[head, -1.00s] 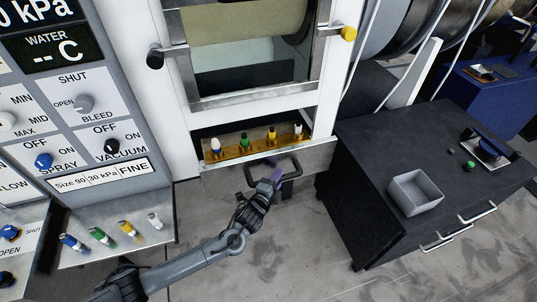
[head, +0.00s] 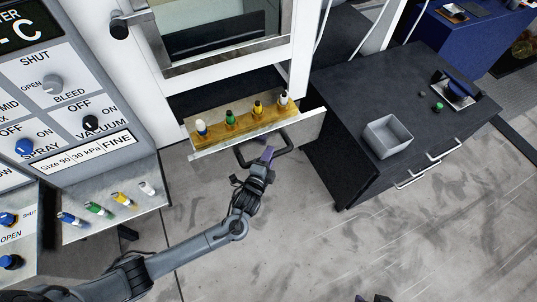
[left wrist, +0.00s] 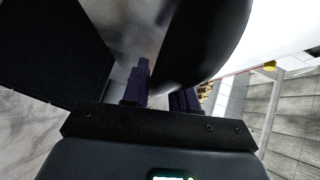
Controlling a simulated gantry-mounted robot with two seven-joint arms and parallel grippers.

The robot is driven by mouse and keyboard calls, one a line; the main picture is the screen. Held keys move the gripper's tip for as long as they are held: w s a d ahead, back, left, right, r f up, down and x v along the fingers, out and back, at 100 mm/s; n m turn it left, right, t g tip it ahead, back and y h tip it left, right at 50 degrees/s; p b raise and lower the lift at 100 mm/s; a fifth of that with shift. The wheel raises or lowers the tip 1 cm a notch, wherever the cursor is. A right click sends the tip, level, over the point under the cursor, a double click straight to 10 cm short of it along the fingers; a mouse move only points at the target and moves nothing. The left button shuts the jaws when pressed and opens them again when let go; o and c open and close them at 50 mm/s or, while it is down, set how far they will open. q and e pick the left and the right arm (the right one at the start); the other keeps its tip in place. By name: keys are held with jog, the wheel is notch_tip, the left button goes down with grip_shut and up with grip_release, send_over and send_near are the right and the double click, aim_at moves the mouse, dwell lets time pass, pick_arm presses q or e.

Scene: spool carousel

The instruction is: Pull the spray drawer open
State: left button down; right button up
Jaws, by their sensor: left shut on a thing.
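The spray drawer (head: 222,145) stands partly out of the white cabinet, with a pale front and a black bar handle (head: 287,146). Inside it, a brass rack (head: 243,123) holds several upright nozzles with white, green and yellow parts. My left gripper (head: 266,154), with purple fingers, is shut on the handle at the drawer's front. In the left wrist view a large dark curved shape, apparently the handle (left wrist: 205,40), lies at the fingers (left wrist: 162,95) and hides part of the grip.
A control panel (head: 75,90) with knobs stands at the left, with a shelf of coloured nozzles (head: 105,208) below it. A dark cabinet (head: 345,85) with a grey open box (head: 388,137) stands close to the drawer's right. The floor in front is clear.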

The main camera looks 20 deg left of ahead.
pick_arm(q)
jog(key=c, duration=1)
grip_release()
jog(key=shift+s, duration=0.1)
jog(key=s, duration=0.3)
jog(key=s+r+p, duration=0.1)
jog(key=s, duration=0.6)
jog(key=shift+s+d+r, duration=0.25)
jog(key=shift+d+r, duration=0.05)
